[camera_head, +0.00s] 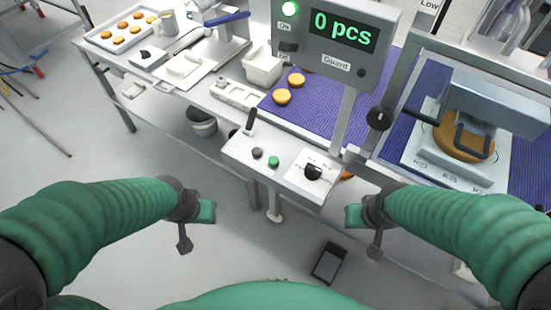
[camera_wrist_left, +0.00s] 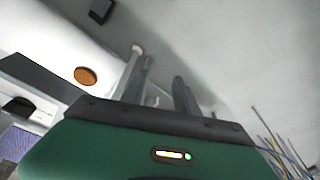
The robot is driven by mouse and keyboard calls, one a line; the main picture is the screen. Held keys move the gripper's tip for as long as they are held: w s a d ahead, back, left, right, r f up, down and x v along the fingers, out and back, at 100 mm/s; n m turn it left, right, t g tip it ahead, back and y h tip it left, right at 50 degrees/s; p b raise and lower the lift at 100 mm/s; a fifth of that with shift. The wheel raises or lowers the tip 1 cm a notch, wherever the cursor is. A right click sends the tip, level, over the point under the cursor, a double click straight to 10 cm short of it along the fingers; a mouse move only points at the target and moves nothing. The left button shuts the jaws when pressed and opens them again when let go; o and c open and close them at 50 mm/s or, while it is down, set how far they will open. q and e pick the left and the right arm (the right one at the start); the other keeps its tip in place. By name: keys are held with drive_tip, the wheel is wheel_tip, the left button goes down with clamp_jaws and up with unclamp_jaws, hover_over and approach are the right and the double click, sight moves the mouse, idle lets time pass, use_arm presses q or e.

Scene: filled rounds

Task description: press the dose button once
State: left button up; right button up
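A light grey control box (camera_head: 284,165) at the front edge of the bench carries a green button (camera_head: 273,161), a black button (camera_head: 257,153), a lever (camera_head: 250,122) and a black knob (camera_head: 313,171). I cannot read which button is the dose button. My left gripper (camera_head: 194,222) is in the air, left of and in front of the box, touching nothing. In the left wrist view its two fingers (camera_wrist_left: 163,75) stand apart, empty. My right gripper (camera_head: 366,226) is in the air, right of and in front of the box; its fingers are too unclear to judge.
A dark pedal-like pad (camera_head: 329,263) lies on the floor.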

use_arm(q)
drive_tip(key=shift+d, duration=0.1)
drive_tip(key=shift+c, duration=0.2)
clamp_jaws()
idle(1.6)
